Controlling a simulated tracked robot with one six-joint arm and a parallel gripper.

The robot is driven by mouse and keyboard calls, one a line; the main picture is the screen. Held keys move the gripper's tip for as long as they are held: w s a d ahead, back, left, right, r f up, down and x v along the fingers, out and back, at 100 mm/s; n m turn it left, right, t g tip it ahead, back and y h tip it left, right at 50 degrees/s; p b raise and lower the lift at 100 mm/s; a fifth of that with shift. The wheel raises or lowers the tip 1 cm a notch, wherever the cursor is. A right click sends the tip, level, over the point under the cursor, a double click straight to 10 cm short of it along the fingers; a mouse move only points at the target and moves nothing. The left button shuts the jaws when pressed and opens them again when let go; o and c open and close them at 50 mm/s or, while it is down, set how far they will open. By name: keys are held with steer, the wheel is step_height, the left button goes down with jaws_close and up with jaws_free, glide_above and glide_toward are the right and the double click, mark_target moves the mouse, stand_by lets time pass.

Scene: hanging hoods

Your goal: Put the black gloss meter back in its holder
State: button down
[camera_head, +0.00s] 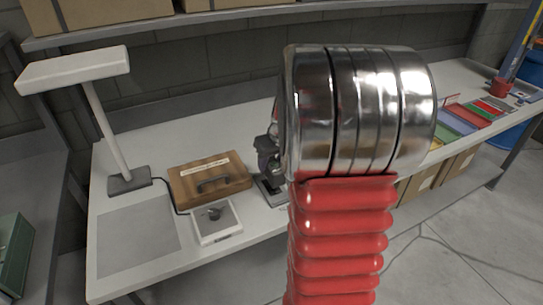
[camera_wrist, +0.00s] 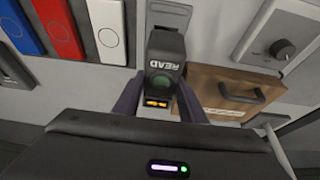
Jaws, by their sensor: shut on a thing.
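A grey piece with a pale label (camera_wrist: 168,14), perhaps the holder, lies just beyond the meter's far end. I cannot tell whether the meter is seated in it or above it. In the head view, a dark upright shape (camera_head: 267,160), perhaps the meter, stands over a dark base (camera_head: 271,190); my arm hides much of this spot.
A wooden case (camera_head: 209,179) with a handle stands close beside the meter. A white box with a knob (camera_head: 216,222) and a lamp (camera_head: 120,140) are farther left on the bench (camera_head: 160,275). Coloured panels (camera_wrist: 58,28) lie on the meter's other side.

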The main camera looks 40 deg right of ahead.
steer(key=shift+f, duration=1.95)
steer(key=shift+f, duration=0.55)
steer(key=c, duration=1)
jaws_free()
steer(key=shift+c, duration=0.2)
steer(key=shift+s, duration=0.1)
steer(key=v, duration=1.3)
steer(key=shift+s+a+r, duration=0.1)
steer(key=shift+s+r, duration=0.05)
steer(key=shift+r, duration=0.1)
